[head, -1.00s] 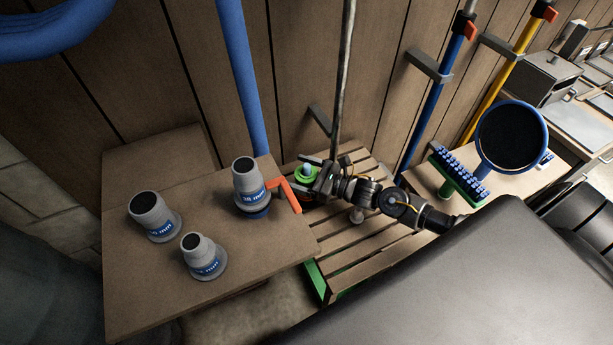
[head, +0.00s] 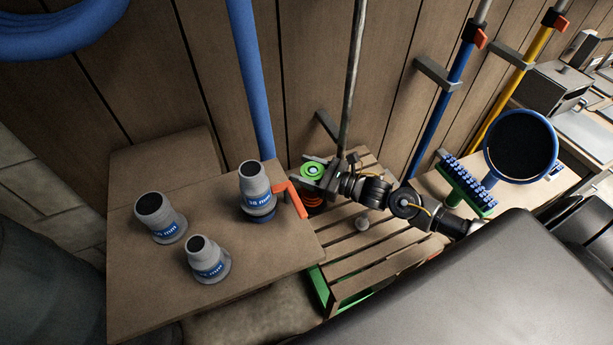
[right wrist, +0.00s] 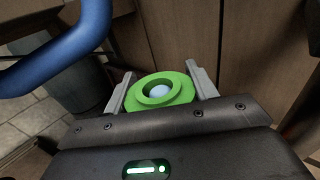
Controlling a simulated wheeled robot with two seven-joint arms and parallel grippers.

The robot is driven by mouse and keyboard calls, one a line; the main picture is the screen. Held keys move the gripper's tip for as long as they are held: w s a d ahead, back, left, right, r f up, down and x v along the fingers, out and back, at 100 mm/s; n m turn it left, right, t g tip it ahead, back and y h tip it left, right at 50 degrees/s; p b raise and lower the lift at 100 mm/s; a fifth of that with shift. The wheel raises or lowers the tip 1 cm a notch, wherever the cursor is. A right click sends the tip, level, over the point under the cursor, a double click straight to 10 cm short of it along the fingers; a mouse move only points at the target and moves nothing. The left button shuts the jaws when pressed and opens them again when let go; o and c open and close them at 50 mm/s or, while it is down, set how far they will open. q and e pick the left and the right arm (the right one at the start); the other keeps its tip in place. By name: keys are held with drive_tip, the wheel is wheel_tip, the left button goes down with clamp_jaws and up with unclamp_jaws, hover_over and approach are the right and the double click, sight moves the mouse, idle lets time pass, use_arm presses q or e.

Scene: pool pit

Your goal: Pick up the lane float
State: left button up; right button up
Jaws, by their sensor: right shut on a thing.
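The lane float is a green ring with a pale centre (head: 313,170), at the slatted bench's left end in the head view. My right gripper (head: 313,173) is shut on it. In the right wrist view the float (right wrist: 160,103) sits between the two grey fingers, which touch its left and right sides. Its underside is hidden by the gripper. My left gripper is not in view.
A red-orange ringed thing (head: 313,200) is just below the gripper. A slatted bench (head: 370,245) and a blue-bristled brush (head: 466,184) lie to the right.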

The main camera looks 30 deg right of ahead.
wheel_tip(320, 180, up, 15)
drive_tip(key=b, duration=0.2)
drive_tip(key=shift+f, duration=0.15)
drive_tip(key=shift+b, duration=0.3)
drive_tip(key=shift+f, duration=0.1)
idle(0.5)
wheel_tip(320, 180, up, 6)
drive_tip(key=h+p, duration=0.1)
drive_tip(key=p, duration=0.5)
hover_over(306, 167)
drive_tip(key=s+a, duration=0.2)
drive_tip(key=s, duration=0.1)
drive_tip(key=s+r+p, duration=0.1)
drive_tip(key=p, duration=0.1)
drive_tip(key=s+m+t+h+p, duration=0.1)
drive_tip(key=s+p, duration=0.1)
drive_tip(key=p, duration=0.1)
drive_tip(key=s+r+m+p, duration=0.1)
drive_tip(key=s+p, duration=0.1)
drive_tip(key=p, duration=0.1)
drive_tip(key=shift+a+r+t+h, duration=0.1)
drive_tip(key=shift+r+t+h, duration=0.2)
drive_tip(key=shift+t, duration=0.1)
